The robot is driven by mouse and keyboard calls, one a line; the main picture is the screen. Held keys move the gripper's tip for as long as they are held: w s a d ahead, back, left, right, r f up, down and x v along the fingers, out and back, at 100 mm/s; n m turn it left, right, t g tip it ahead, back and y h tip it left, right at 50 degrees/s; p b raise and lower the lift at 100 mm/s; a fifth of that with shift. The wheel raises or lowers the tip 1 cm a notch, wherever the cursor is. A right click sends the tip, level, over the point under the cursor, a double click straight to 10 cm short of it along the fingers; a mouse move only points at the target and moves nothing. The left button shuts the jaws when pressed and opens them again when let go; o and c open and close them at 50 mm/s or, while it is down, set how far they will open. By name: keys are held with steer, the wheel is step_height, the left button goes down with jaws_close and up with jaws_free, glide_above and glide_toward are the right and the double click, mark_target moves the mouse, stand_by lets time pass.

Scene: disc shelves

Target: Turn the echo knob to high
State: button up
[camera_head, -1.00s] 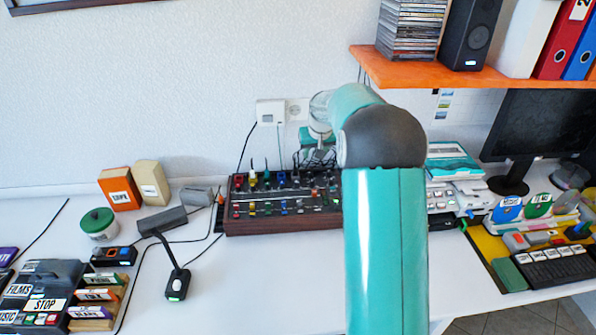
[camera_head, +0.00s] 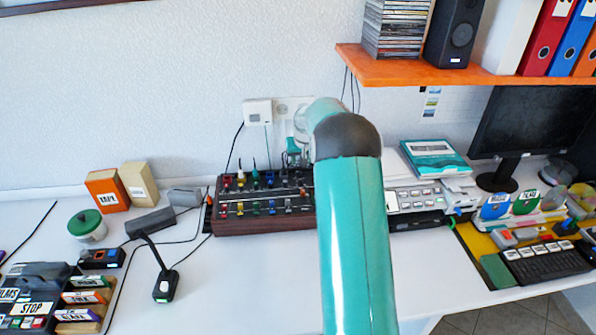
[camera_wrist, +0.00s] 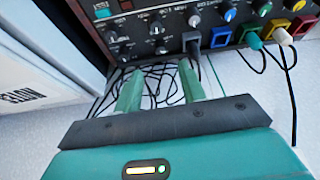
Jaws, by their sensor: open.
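The mixer (camera_head: 262,225), a dark panel with a brown wooden front and several coloured knobs and sliders, stands on the white desk against the wall. In the wrist view its panel (camera_wrist: 172,45) fills the top, with black knobs at left and blue, yellow and red ones at right. I cannot read which knob is the echo knob. My gripper (camera_wrist: 160,77) is open and empty, its two green fingers apart just short of the panel's edge, with cables below. In the head view my gripper (camera_head: 296,150) is over the back of the mixer, partly hidden by my arm, which also covers the mixer's right end.
An orange shelf (camera_head: 400,70) with discs and a speaker (camera_head: 452,35) overhangs at upper right. A black lamp-like stand (camera_head: 165,285) is at front left. A printer-like device (camera_head: 410,200) stands right of the mixer. The desk before the mixer is clear.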

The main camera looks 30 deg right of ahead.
mark_target(299, 172)
steer(key=x, duration=0.8)
steer(key=shift+w+f, duration=0.25)
steer(key=shift+f, duration=0.1)
jaws_close()
